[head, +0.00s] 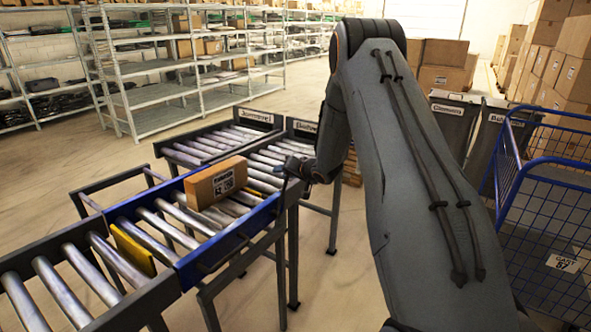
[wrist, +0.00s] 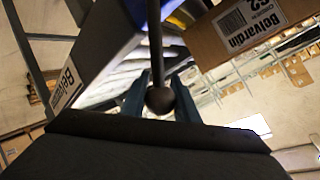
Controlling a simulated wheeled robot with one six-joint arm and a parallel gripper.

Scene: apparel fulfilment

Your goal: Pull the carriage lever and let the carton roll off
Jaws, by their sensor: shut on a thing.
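The brown carton (head: 216,184) with a white label lies on the rollers of the blue-sided carriage (head: 228,242). It also shows at the upper right of the wrist view (wrist: 250,28), where its label reads "Bolvardin". The carriage lever (wrist: 155,45) is a thin dark rod ending in a round ball knob (wrist: 160,99). My gripper (wrist: 160,97) is shut on the knob, one finger on each side.
An infeed roller conveyor (head: 75,280) with a yellow plate (head: 133,248) lies at the front left. Two labelled roller lanes (head: 255,118) stand behind the carriage. A blue wire cart (head: 545,185), grey bins (head: 455,112) and stacked boxes are at right. Shelves line the back.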

